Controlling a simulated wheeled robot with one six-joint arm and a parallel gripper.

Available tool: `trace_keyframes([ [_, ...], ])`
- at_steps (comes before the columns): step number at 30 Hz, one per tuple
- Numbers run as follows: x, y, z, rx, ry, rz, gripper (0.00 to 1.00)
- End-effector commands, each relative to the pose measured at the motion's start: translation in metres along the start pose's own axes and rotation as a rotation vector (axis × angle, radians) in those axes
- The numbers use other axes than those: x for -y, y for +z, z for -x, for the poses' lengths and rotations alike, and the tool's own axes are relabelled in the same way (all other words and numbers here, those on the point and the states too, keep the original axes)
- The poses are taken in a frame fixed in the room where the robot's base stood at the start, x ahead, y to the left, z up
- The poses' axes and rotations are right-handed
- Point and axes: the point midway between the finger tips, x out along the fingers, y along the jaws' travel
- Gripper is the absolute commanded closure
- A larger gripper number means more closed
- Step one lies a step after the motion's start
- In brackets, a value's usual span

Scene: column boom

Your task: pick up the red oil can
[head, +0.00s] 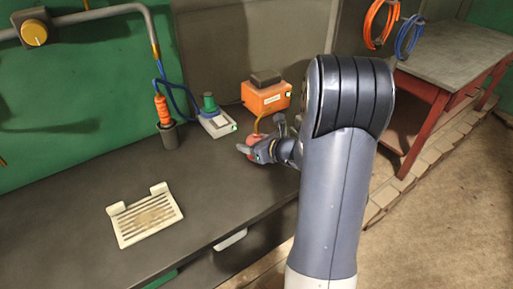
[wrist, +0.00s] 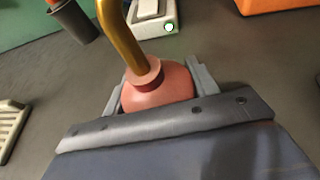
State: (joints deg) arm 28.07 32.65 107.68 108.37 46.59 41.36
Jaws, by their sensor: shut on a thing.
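The red oil can (wrist: 165,88) shows in the wrist view as a rounded red body with a collar and a brass spout (wrist: 120,35) rising from it. My gripper (wrist: 155,90) is shut on its body, with one grey finger on each side. The lower part of the can is hidden by my gripper. In the head view the red can (head: 254,141) is partly covered by my gripper (head: 256,149), above the dark workbench. I cannot tell whether its base touches the bench.
An orange box (head: 265,97) stands behind the can. A grey device with a green knob (head: 216,122) and a dark cup holding an orange-handled tool (head: 168,137) are to the left. A cream slotted tray (head: 146,216) lies front left. The bench middle (head: 205,185) is clear.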

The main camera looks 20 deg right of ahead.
Motion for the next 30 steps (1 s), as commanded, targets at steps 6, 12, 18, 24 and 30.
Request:
trace_keyframes([
  [6,0.000,0.000,0.000,0.000,0.000,0.000,0.71],
  [12,0.000,0.001,0.000,0.001,0.000,0.000,0.76],
  [18,0.000,0.011,0.004,0.004,-0.001,0.004,0.76],
  [24,0.000,0.048,0.019,0.006,-0.002,0.007,0.76],
  [30,0.000,0.081,0.033,0.004,-0.001,0.005,0.76],
])
